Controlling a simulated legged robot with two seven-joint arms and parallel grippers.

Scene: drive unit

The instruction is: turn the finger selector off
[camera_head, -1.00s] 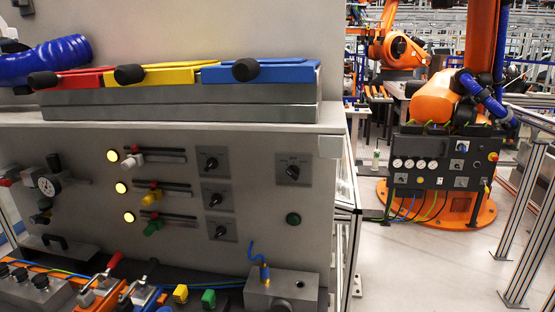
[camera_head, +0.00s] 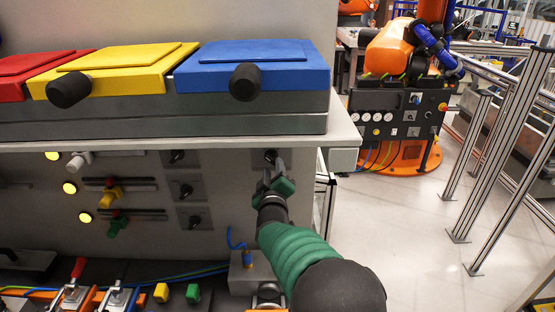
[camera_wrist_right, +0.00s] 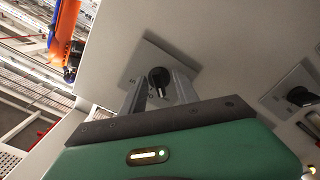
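The finger selector appears to be the black rotary knob (camera_head: 271,157) on a square grey plate, alone at the right of the panel under the overhanging shelf. The right wrist view shows this knob (camera_wrist_right: 159,78) close up, with a pale mark on its face. My right gripper (camera_head: 274,172) is at this knob, with its green arm coming from below. In the right wrist view my right gripper (camera_wrist_right: 159,91) is open, one finger on each side of the knob, with gaps showing. Whether the fingertips reach the plate is unclear. My left gripper is out of view.
Several similar knobs, such as the middle one (camera_head: 187,190), stand left of my gripper. Yellow (camera_head: 115,75) and blue (camera_head: 250,68) lidded boxes rest on the shelf above. A grey block with a blue cable (camera_head: 240,275) sits below. Open floor (camera_head: 400,240) lies right.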

